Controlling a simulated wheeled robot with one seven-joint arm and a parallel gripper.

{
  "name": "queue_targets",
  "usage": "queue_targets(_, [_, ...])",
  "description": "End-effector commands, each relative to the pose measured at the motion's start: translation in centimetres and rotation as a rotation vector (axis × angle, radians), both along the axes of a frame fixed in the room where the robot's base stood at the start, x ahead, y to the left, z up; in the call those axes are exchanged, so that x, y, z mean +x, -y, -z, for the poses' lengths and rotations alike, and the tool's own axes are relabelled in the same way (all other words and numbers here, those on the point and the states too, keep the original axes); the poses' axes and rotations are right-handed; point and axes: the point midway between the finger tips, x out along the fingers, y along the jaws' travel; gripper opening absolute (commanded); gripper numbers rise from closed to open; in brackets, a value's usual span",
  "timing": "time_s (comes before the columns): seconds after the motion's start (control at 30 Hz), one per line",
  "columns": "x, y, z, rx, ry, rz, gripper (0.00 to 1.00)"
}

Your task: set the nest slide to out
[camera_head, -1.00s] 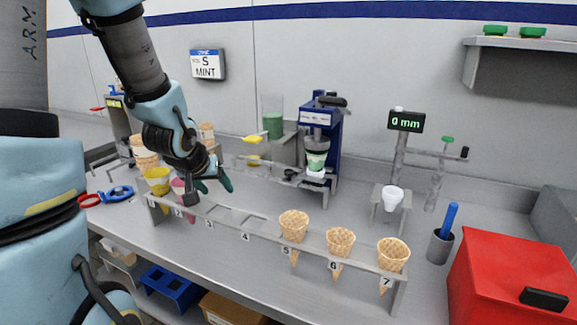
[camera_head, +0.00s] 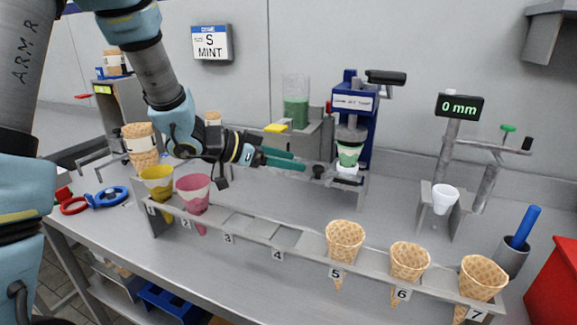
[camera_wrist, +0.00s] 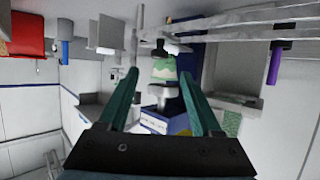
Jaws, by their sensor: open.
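The nest slide shows at the foot of the blue press (camera_head: 354,115), with a black knob (camera_head: 319,172) at its left end and a white nest (camera_head: 347,170) on it. A cup with green and white contents (camera_head: 349,153) stands upright in the nest, under the press head. My gripper (camera_head: 300,160) is open and empty, its teal fingers pointing right toward the knob from just left of it. I cannot tell whether they touch it. In the wrist view the fingers (camera_wrist: 158,66) are spread, with the cup (camera_wrist: 164,70) seen beyond them.
A yellow-handled lever (camera_head: 275,128) is above my gripper. A gauge reading 0 mm (camera_head: 459,106) stands at right.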

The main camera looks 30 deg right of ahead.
Motion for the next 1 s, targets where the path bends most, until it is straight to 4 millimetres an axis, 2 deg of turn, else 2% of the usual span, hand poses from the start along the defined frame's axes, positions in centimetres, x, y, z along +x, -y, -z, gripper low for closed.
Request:
queue_targets(0.17, [-0.9,1.0,0.4,-0.008,-0.002,0.037,0.66])
queue_targets(0.6, [-2.0,6.4,2.6,-0.006,-0.001,0.034,0.66])
queue_targets(0.97, [-2.1,7.0,3.0,-0.006,-0.001,0.030,0.66])
queue_targets(1.0, [-2.1,7.0,3.0,-0.006,0.000,0.031,0.64])
